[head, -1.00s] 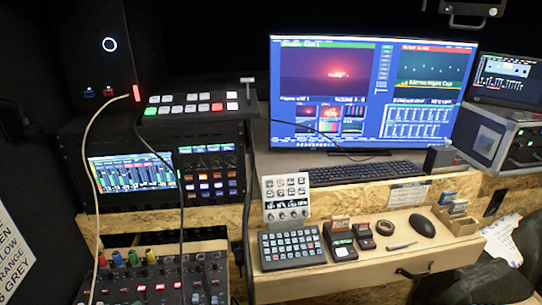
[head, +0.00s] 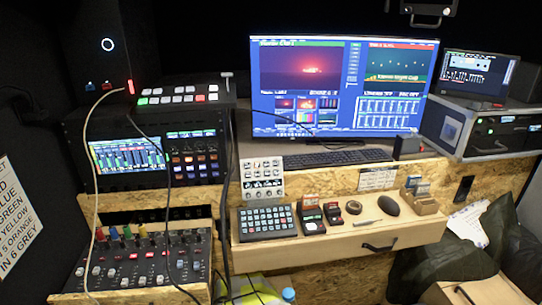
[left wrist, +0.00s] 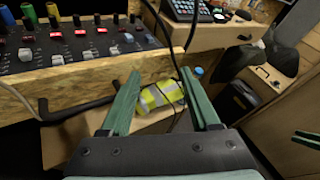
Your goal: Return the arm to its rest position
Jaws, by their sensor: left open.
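My left gripper (left wrist: 160,74) shows in the left wrist view with its two green fingers spread wide apart. Nothing is between the fingers in their grip. Beyond them a yellow and grey reflective vest (left wrist: 158,97) lies low under the desk, apart from the gripper as far as I can tell. A green finger-like piece (left wrist: 306,138) at the right edge of that view may be part of my right gripper; its jaws do not show. Neither gripper shows in the head view.
The audio mixer (head: 140,262) is at lower left, beside an open drawer (head: 340,237) holding a keypad (head: 266,222) and mouse (head: 389,205). Cables hang down between them. A blue bottle cap (head: 288,294) shows below. Dark bags (head: 440,262) are at right. The monitor (head: 340,88) stands behind.

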